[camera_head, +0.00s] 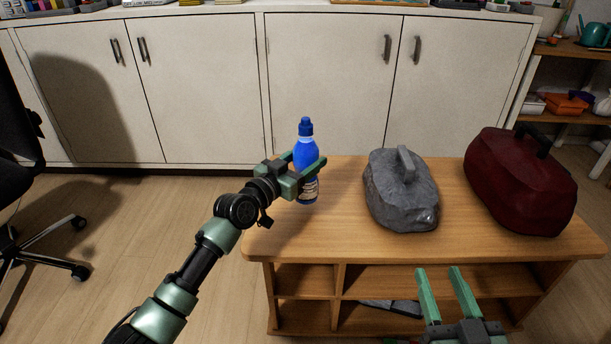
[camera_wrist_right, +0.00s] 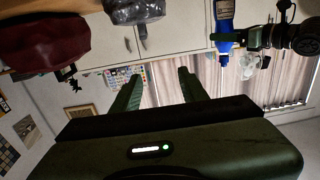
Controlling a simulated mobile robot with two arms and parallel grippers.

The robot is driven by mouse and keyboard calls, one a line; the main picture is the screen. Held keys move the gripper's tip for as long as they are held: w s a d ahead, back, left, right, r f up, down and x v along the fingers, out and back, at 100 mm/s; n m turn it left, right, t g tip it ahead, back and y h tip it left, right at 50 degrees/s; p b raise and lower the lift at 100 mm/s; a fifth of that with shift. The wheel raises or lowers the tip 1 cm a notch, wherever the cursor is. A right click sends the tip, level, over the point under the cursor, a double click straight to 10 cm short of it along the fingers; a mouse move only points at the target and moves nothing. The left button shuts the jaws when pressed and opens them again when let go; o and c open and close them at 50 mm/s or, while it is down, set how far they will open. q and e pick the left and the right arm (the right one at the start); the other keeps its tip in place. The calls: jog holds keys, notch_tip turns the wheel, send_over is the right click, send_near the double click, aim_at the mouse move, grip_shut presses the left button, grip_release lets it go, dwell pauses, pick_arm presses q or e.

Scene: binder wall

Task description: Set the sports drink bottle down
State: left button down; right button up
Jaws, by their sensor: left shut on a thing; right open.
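The sports drink bottle (camera_head: 307,155) is blue with a blue cap and a label low on its side. It is upright at the left end of the wooden table (camera_head: 345,240). My left gripper (camera_head: 304,174) is shut on the bottle, around its body. I cannot tell whether the bottle's base touches the tabletop. The bottle also shows in the right wrist view (camera_wrist_right: 225,35), upside down there. My right gripper (camera_head: 440,276) is open and empty, in front of the table's near edge; its fingers also show in the right wrist view (camera_wrist_right: 155,88).
A grey lumpy bag-like object (camera_head: 398,195) with a handle stands right of the bottle. A dark red one (camera_head: 520,180) stands at the table's right end. White cabinets (camera_head: 330,80) line the back. An office chair (camera_head: 20,170) stands at far left. Tabletop between bottle and grey object is clear.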

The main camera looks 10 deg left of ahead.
pick_arm(q)
notch_tip(320, 180, down, 4)
jog(key=shift+r+b, duration=0.25)
jog(key=shift+b, duration=0.7)
jog(key=shift+f, duration=0.1)
pick_arm(e)
notch_tip(320, 180, up, 9)
jog(key=s+t+y, duration=0.2)
jog(key=t, duration=0.3)
jog(key=shift+a, duration=0.4)
jog(key=shift+s+r, duration=0.1)
pick_arm(q)
jog(key=shift+c, duration=2.1)
grip_release()
jog(key=shift+f, duration=0.15)
pick_arm(e)
jog(key=shift+r+t, duration=0.1)
jog(key=shift+t, duration=0.2)
